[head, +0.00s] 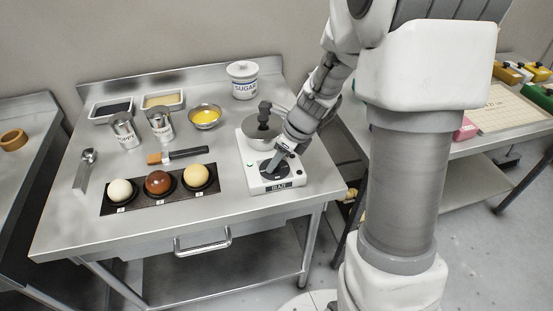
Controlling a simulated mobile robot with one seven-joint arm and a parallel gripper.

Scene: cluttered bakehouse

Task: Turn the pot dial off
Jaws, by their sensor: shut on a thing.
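The pot (262,133) is a metal pan with a dark knobbed handle on top, standing on the back of a white appliance base (249,177) at the right of the steel table. The dial (270,170) is dark and round, on the top of the base in front of the pot. My gripper (272,165) points down at the dial and is shut on it. Its fingers hide part of the dial, so its setting is not readable.
Three balls on a black tray (145,206), a brush (183,155), a scoop (85,169), two labelled tins, a yellow-filled bowl (205,116) and a sugar jar (242,80) share the steel table (219,222). Another table stands at the right.

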